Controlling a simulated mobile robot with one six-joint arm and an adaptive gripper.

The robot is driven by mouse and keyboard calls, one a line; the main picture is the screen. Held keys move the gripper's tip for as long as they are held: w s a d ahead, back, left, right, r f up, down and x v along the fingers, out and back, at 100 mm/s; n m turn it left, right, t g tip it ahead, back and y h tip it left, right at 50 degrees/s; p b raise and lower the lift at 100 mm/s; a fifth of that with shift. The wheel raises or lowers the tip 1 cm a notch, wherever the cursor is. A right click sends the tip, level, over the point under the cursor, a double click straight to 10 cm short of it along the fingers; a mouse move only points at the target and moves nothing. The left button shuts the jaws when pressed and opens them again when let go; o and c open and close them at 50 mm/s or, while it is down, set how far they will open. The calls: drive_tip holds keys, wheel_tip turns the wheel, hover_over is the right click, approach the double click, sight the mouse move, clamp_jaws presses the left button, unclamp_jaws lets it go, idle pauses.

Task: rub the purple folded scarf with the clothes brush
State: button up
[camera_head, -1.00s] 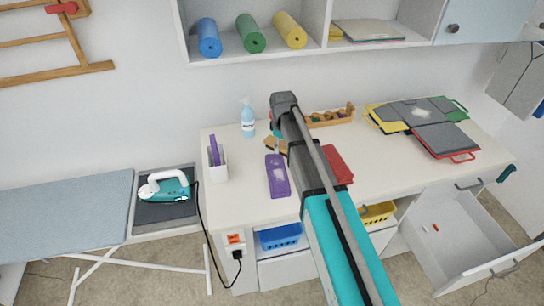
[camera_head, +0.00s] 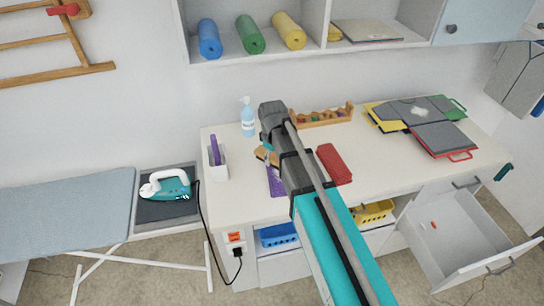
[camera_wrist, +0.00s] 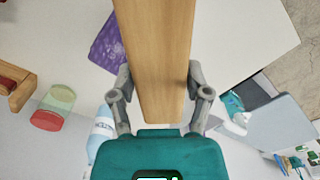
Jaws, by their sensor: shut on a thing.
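The clothes brush (camera_wrist: 155,45), a long wooden body, is held between the two fingers of my gripper (camera_wrist: 160,80). In the head view, part of the brush (camera_head: 264,154) shows as a brown piece left of my arm, close to the far end of the scarf. The purple folded scarf (camera_head: 274,182) lies on the worktop, partly hidden by my arm. In the wrist view the scarf (camera_wrist: 106,48) shows beside and partly behind the brush. Whether brush and scarf touch cannot be told. The brush's bristles are hidden.
A red folded cloth (camera_head: 334,163) lies just right of my arm. A spray bottle (camera_head: 248,117), a white holder (camera_head: 217,163) and a wooden rack (camera_head: 322,117) stand around the worktop (camera_head: 375,165). Dark folded panels (camera_head: 440,138) lie at right. An open drawer (camera_head: 462,232) juts out below.

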sight(273, 177)
drive_tip(key=shift+f, duration=0.1)
drive_tip(key=shift+f+b, duration=2.9)
drive_tip(key=shift+b, duration=0.05)
drive_tip(key=shift+f+b, duration=1)
drive_tip(key=shift+b, duration=0.05)
drive_tip(key=shift+d, duration=0.1)
drive_tip(key=shift+w+d+r, duration=0.1)
drive_tip(key=shift+w+d, duration=0.1)
drive_tip(key=shift+d, duration=0.75)
drive_tip(key=shift+w+d, duration=0.15)
drive_tip(key=shift+d, duration=0.75)
drive_tip(key=shift+w+a, duration=0.2)
drive_tip(key=shift+w, duration=0.75)
drive_tip(key=shift+a, duration=0.15)
